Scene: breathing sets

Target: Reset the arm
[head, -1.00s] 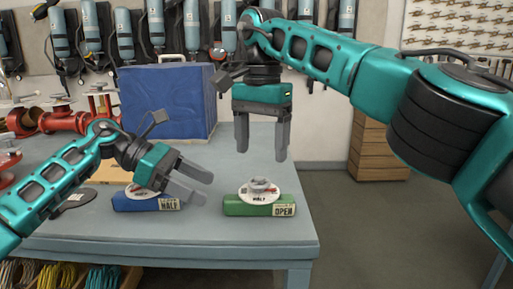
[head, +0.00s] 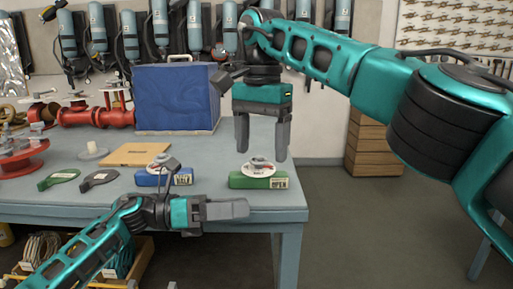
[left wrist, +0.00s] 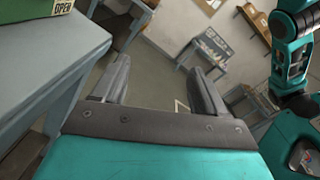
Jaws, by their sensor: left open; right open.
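My left gripper (head: 228,210) is at the front edge of the table (head: 80,194), low and pointing right, with nothing between its fingers. In the left wrist view its two fingers (left wrist: 165,85) stand apart over the floor. My right gripper (head: 262,142) hangs pointing down, open and empty, above the green block (head: 248,181) labelled OPEN. A round dial piece lies on top of that block. The blue block (head: 150,180) carries a partly hidden label and another round dial piece, behind my left arm.
A blue case (head: 177,98) stands at the table's back. Red pipe fittings (head: 95,116), a wooden board (head: 137,154) and green and dark flat tags lie to the left. Crates with cables (head: 45,250) sit beneath. Open floor (head: 370,230) lies to the right.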

